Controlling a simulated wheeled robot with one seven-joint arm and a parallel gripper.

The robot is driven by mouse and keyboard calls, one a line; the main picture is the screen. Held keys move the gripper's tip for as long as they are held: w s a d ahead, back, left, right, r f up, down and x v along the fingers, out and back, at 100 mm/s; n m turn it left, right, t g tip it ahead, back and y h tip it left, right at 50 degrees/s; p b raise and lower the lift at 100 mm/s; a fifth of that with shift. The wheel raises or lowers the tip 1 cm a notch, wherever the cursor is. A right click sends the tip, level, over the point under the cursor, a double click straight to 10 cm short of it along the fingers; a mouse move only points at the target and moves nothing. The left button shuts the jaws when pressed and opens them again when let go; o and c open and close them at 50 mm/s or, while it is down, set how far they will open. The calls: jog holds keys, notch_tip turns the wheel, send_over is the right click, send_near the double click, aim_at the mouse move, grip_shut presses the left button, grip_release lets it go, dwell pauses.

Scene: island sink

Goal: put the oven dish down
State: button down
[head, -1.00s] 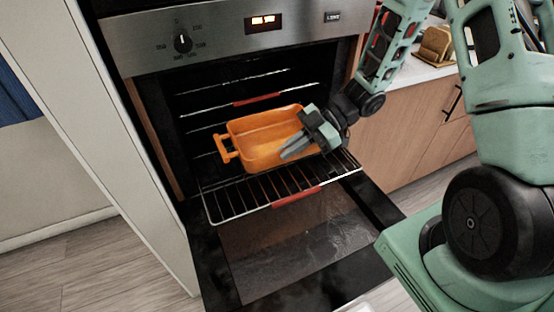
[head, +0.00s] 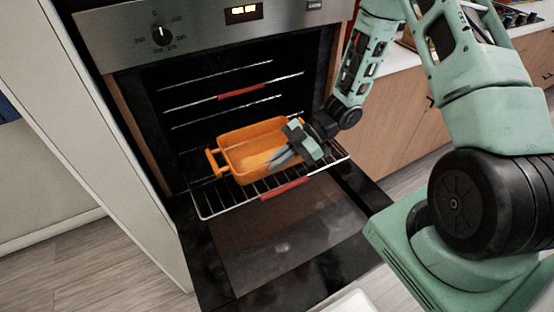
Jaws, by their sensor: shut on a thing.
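The orange oven dish (head: 236,155) is a rectangular, open dish with a loop handle at its left end. It is over the pulled-out wire rack (head: 215,205) in the open oven, and looks level and very close to the bars; I cannot tell whether it rests on them. My gripper (head: 284,158) is at the dish's right end, shut on the dish, with its grey fingers reaching over the near right part. The gripper hides the dish's right handle.
The oven door (head: 270,240) is folded down below the rack. A second rack with a red grip (head: 242,91) is higher inside. A pale cabinet panel (head: 95,130) bounds the left, and wooden cabinets (head: 395,120) with a counter stand at the right.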

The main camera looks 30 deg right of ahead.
jog(key=c, duration=1.6)
grip_release()
